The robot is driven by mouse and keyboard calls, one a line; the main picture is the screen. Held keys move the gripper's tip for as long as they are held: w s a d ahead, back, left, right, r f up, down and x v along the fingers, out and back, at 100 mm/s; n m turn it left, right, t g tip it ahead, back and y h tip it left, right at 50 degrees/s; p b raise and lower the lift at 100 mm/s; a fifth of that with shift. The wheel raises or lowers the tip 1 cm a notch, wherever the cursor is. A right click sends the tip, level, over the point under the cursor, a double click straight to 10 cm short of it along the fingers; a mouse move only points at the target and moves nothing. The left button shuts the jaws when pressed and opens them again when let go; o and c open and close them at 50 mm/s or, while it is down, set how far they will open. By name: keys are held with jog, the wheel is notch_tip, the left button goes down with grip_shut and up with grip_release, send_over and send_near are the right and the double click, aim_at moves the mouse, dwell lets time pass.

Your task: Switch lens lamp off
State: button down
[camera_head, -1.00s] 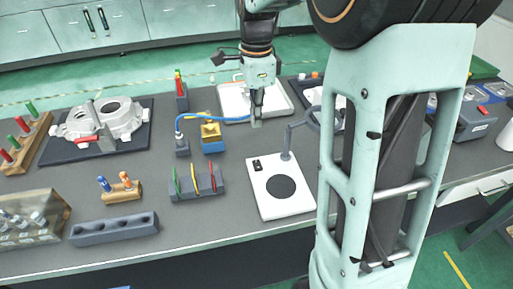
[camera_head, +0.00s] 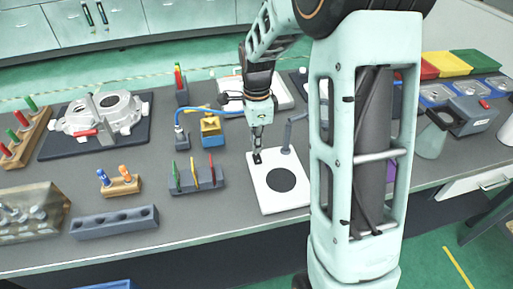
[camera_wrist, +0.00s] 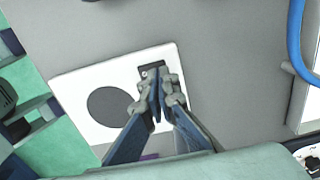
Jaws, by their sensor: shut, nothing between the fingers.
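The lens lamp has a white square base (camera_head: 265,199) with a dark round disc, and it stands on the grey bench. Its grey post (camera_head: 287,135) rises at the back, and the rest of its arm is hidden behind my arm. A small black switch block (camera_wrist: 152,70) sits at one corner of the base. My gripper (camera_head: 257,156) is shut and empty, fingers pointing down at that switch corner. In the wrist view my fingertips (camera_wrist: 158,80) overlap the black switch. I cannot tell whether they touch it, and the switch's position is partly hidden.
A rack with coloured tools (camera_head: 196,178) stands left of the lamp base. A yellow-topped block (camera_head: 211,130) and a blue hose (camera_head: 230,113) lie behind it. A white tray (camera_head: 285,91) is at the back. A casting (camera_head: 100,117) lies far left.

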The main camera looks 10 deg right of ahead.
jog(key=shift+f, duration=0.75)
jog(key=shift+w+g+p, duration=0.15)
jog(key=shift+g+p, duration=0.25)
jog(key=shift+p, duration=0.2)
jog(key=shift+w+f, duration=0.1)
jog(key=shift+f, duration=0.2)
jog(key=shift+s+r, duration=0.25)
jog(key=shift+s, duration=0.6)
